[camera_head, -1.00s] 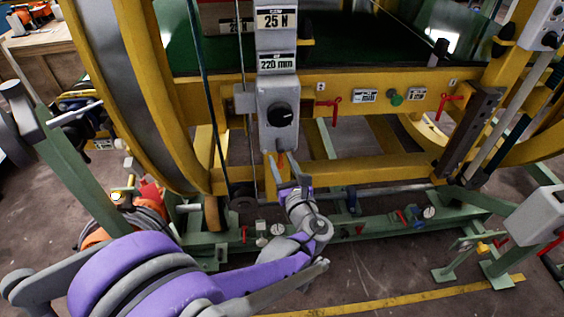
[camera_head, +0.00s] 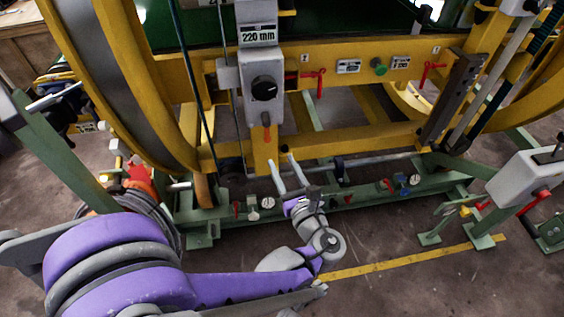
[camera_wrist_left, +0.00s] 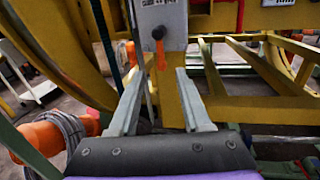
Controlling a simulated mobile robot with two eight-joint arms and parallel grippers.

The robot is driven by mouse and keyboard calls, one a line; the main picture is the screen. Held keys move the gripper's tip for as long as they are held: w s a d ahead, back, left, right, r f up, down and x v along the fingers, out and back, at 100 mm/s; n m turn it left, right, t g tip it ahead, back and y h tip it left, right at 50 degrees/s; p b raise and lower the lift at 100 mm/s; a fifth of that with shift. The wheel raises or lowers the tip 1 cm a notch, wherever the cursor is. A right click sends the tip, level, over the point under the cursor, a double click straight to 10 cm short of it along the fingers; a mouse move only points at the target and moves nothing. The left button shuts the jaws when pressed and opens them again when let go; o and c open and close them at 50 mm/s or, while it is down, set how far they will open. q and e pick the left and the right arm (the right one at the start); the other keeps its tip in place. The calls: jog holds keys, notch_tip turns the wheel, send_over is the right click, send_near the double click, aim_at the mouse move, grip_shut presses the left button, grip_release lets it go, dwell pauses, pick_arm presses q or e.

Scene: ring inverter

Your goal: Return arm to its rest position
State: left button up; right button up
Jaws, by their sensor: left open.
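My left arm (camera_head: 240,288), purple and grey, comes in from the lower left in the head view. Its left gripper (camera_head: 283,172) is open and empty, with two grey fingers pointing up toward the yellow frame. In the left wrist view the left gripper (camera_wrist_left: 160,85) shows its fingers wide apart with nothing between them. The grey control box (camera_head: 262,90) with a black knob (camera_head: 264,89) and an orange-red lever (camera_head: 266,127) hangs above and beyond the fingertips. The lever (camera_wrist_left: 158,40) also shows in the wrist view, apart from the fingers. My right gripper is not in view.
The yellow ring frame (camera_head: 380,137) and the green base rail (camera_head: 350,197) stand close beyond the gripper. Red handles (camera_head: 319,75) sit on the crossbar. A grey box (camera_head: 528,178) stands at the right. The floor (camera_head: 400,285) at the lower right is mostly clear.

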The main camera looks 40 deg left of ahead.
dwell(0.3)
pick_arm(q)
jog(key=s+d+f+n+g+h, duration=0.2)
jog(key=s+f+n+g+h, duration=0.2)
jog(key=s+f+n+h, duration=0.6)
jog(key=s+d+f+n+h, duration=0.25)
jog(key=d+n+h, duration=0.35)
jog(key=d+n, duration=0.55)
notch_tip(320, 180, up, 21)
jog(key=w+a+n+p, duration=0.1)
jog(key=n+p, duration=0.1)
jog(key=p, duration=1.6)
jog(key=shift+w+f+t, duration=0.2)
jog(key=shift+w+t, duration=0.1)
jog(key=shift+w, duration=0.05)
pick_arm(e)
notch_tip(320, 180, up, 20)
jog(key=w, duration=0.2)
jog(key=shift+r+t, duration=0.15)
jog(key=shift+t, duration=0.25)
pick_arm(q)
jog(key=shift+n, duration=0.25)
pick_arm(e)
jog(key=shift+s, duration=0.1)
